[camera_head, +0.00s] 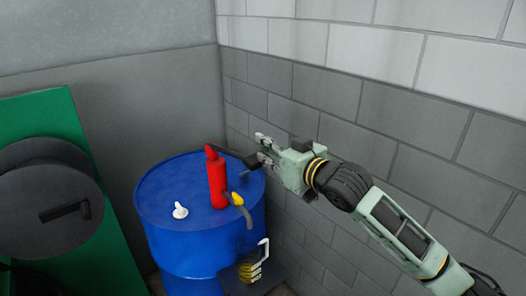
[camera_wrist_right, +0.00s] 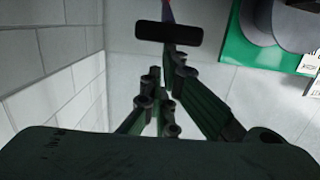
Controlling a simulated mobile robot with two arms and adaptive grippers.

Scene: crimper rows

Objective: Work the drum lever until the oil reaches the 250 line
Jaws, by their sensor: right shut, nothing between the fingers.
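A red hand pump (camera_head: 217,180) stands upright on the blue drum (camera_head: 172,222). Its dark lever (camera_head: 233,153) reaches right from the pump top. A yellow-collared grey spout (camera_head: 247,213) curves down over the drum's rim. Below it a jug (camera_head: 263,255) with a white handle and yellow bands stands close to the drum; its oil level and 250 line cannot be read. My right gripper (camera_head: 263,149) is shut and empty at the lever's outer end; contact cannot be told. In the wrist view the lever's black grip (camera_wrist_right: 168,32) lies ahead of the fingers. My left gripper is out of view.
A white cap-like piece (camera_head: 180,210) sits on the drum top. The jug rests on a dark stand (camera_head: 278,279). A grey block wall (camera_head: 330,105) runs close behind and right of my arm. A green panel (camera_head: 100,245) with grey round parts is at left.

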